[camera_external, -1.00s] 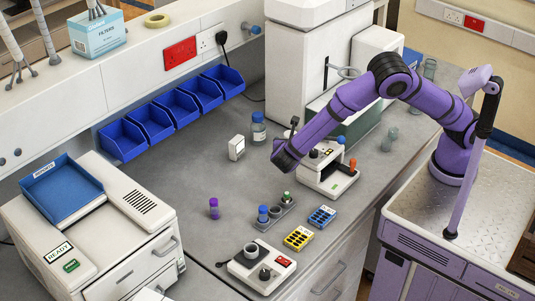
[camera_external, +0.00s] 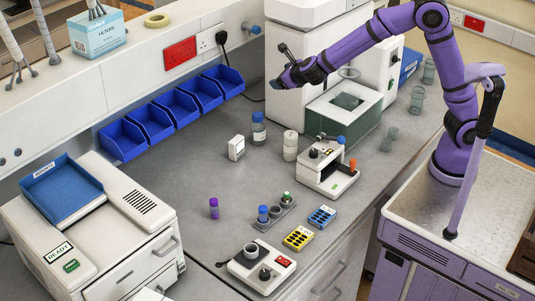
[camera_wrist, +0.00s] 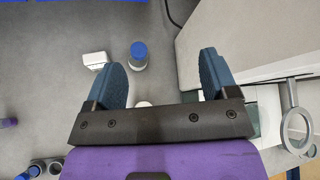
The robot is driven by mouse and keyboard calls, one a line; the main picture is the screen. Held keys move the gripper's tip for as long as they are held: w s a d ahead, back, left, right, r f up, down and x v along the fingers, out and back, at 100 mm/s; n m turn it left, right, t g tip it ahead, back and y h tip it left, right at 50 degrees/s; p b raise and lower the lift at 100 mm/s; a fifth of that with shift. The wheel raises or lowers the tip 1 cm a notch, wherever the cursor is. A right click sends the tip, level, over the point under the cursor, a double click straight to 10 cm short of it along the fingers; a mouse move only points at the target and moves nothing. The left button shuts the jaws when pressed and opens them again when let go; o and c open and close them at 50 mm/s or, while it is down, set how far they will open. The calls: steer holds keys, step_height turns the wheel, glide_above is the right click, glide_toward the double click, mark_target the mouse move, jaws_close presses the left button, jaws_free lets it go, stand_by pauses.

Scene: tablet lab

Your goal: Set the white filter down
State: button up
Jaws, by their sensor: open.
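A white cylindrical piece (camera_external: 290,146), which looks like the white filter, stands upright on the grey bench beside the clear bottle with a blue cap (camera_external: 259,129). In the wrist view only a small white part of it (camera_wrist: 144,104) shows above my gripper's dark bar. My gripper (camera_external: 281,68) is raised well above the bench, in front of the tall white machine. In the wrist view my gripper (camera_wrist: 163,68) has its two blue fingers wide apart with nothing between them. The bottle (camera_wrist: 138,56) shows below and beyond the fingers.
A small white box (camera_external: 236,148) stands left of the bottle. A white stand device (camera_external: 330,170) is close at the right. The tall white machine (camera_external: 296,60) and its green-sided box (camera_external: 345,125) rise behind. Blue bins (camera_external: 175,110) line the wall. Bench space at centre-left is clear.

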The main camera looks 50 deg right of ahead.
steer(key=s+d+r+n+g+y, duration=0.1)
steer(key=s+d+r+n+y, duration=0.6)
steer(key=s+d+r+n, duration=0.75)
steer(key=s+d+f+n+g+h, duration=0.2)
steer(key=s+d+n, duration=0.4)
steer(key=s+n, duration=0.3)
steer(key=s+d+f+n+g+h, duration=0.2)
steer(key=s+d+n, duration=0.5)
steer(key=s, duration=0.8)
step_height(320, 180, down, 2)
steer(key=n+g, duration=0.1)
steer(key=n, duration=0.2)
steer(key=shift+s+d+g+h, duration=0.15)
steer(key=shift+g+h, duration=0.15)
